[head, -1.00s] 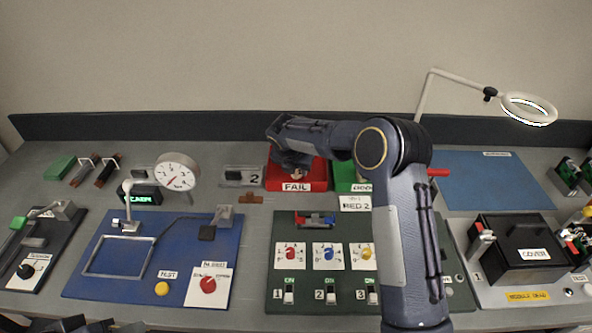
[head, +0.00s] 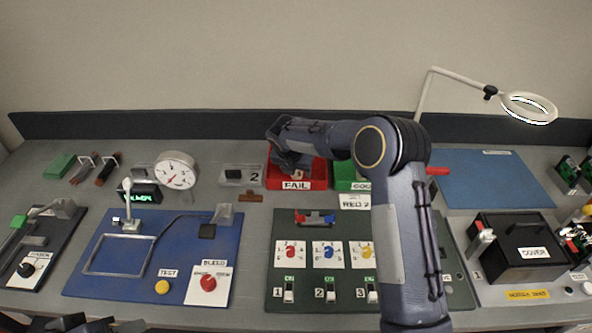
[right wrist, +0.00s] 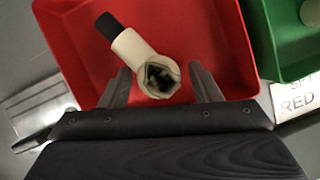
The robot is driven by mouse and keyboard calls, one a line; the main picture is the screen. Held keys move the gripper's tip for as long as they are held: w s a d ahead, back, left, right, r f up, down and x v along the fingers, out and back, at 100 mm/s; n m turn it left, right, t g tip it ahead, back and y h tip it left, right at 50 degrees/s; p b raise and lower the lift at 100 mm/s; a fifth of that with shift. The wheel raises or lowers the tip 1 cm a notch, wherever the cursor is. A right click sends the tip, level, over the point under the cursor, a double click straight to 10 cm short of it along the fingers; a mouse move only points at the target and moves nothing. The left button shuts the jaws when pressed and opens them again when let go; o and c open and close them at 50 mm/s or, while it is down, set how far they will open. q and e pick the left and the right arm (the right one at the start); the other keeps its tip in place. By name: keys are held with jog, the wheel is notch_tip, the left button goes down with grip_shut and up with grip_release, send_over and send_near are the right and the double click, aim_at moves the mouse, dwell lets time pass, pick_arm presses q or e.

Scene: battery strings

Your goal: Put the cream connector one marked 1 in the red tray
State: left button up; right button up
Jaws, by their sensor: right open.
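The cream connector (right wrist: 135,50) lies in the red tray (right wrist: 75,40) in the right wrist view. It has a black end and a hollow socket mouth facing my camera; no mark 1 is readable on it. My right gripper (right wrist: 160,69) is open, with a finger on either side of the connector's socket end. In the head view the red tray (head: 319,172), labelled FAIL, stands at the back middle. My right gripper (head: 294,164) is over it and largely hides the connector. Dark parts of my left gripper (head: 85,325) show at the bottom left edge.
A green tray (head: 344,176) stands right beside the red one. A grey holder marked 2 (head: 256,170) is to its left. The green switch panel (head: 310,228) lies in front. A blue mat (head: 490,180) at the back right is clear.

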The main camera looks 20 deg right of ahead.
jog(key=b+v, duration=0.1)
jog(key=v, duration=1.1)
jog(key=s+d+r+m+y, duration=0.1)
jog(key=s+d+r+m, duration=0.4)
jog(key=s, duration=0.3)
jog(key=s+d+m+y, duration=0.3)
jog(key=s+m+y, duration=0.1)
jog(key=s+m, duration=1.55)
jog(key=s+a+f+m+t+y, duration=0.1)
jog(key=s+a+f+m, duration=0.2)
jog(key=s+m, duration=0.3)
jog(key=shift+s+t, duration=0.4)
jog(key=shift+s, duration=2.15)
jog(key=shift+m, duration=0.25)
